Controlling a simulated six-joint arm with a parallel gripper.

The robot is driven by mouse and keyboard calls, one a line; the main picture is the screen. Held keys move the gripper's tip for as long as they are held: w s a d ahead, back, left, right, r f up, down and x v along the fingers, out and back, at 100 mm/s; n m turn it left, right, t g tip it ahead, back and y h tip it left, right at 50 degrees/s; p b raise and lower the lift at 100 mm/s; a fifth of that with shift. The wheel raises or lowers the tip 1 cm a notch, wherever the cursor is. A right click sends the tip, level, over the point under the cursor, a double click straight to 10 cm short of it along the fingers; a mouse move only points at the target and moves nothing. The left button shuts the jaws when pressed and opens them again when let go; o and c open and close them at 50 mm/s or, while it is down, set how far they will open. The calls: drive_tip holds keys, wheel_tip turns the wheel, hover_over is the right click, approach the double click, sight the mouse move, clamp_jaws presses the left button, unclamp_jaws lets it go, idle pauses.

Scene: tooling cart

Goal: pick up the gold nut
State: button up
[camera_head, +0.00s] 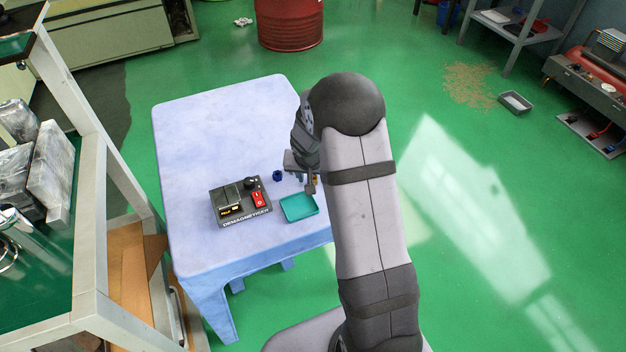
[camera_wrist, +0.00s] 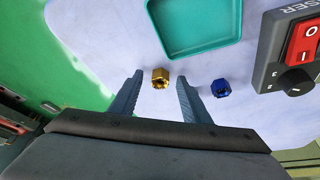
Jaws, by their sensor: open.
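The gold nut (camera_wrist: 160,78) lies on the pale blue table (camera_wrist: 105,30), seen in the wrist view between the two finger tips. My gripper (camera_wrist: 160,80) is open, with one finger on each side of the nut, and nothing is held. I cannot tell how far above the table the fingertips are. In the head view my gripper (camera_head: 303,178) is over the table's right side, largely covered by my arm. I cannot clearly make out the nut there.
A blue nut (camera_wrist: 221,88) lies just right of the right finger in the wrist view; it also shows in the head view (camera_head: 278,175). A teal tray (camera_head: 299,207) and a demagnetizer box (camera_head: 240,203) are close by. The table's back left is clear.

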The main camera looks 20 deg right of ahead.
clamp_jaws()
drive_tip(key=shift+r, duration=0.15)
wheel_tip(320, 180, up, 10)
drive_tip(key=p, duration=0.2)
idle(0.4)
